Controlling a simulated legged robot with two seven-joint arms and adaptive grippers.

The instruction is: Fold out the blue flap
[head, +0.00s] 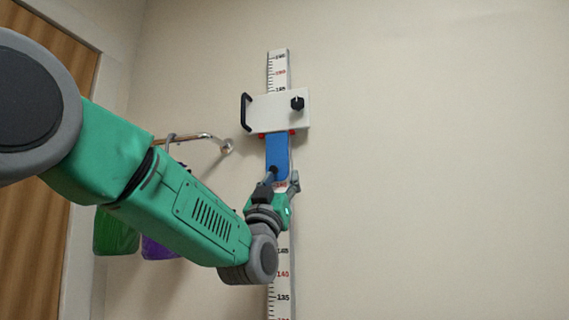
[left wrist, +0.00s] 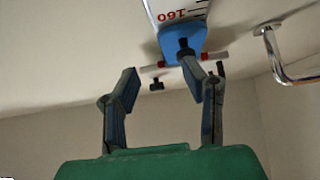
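The blue flap (head: 277,150) hangs straight down against the measuring scale, below a white slider (head: 275,110) with a black handle and a black knob. My left gripper (head: 284,177) is at the flap's lower end in the head view. In the left wrist view the flap (left wrist: 172,46) is at the top. There my left gripper (left wrist: 158,58) has its two fingers apart with nothing between them. The right-hand finger overlaps the flap; I cannot tell whether it touches. The other finger stands clear to the left. My right gripper is not in view.
The white scale (head: 279,64) runs vertically on the beige wall. A metal wall rail (head: 205,137) is left of it, with green (head: 115,232) and purple (head: 157,248) items below, partly hidden by my arm. A wooden door (head: 45,240) is far left. The wall right of the scale is clear.

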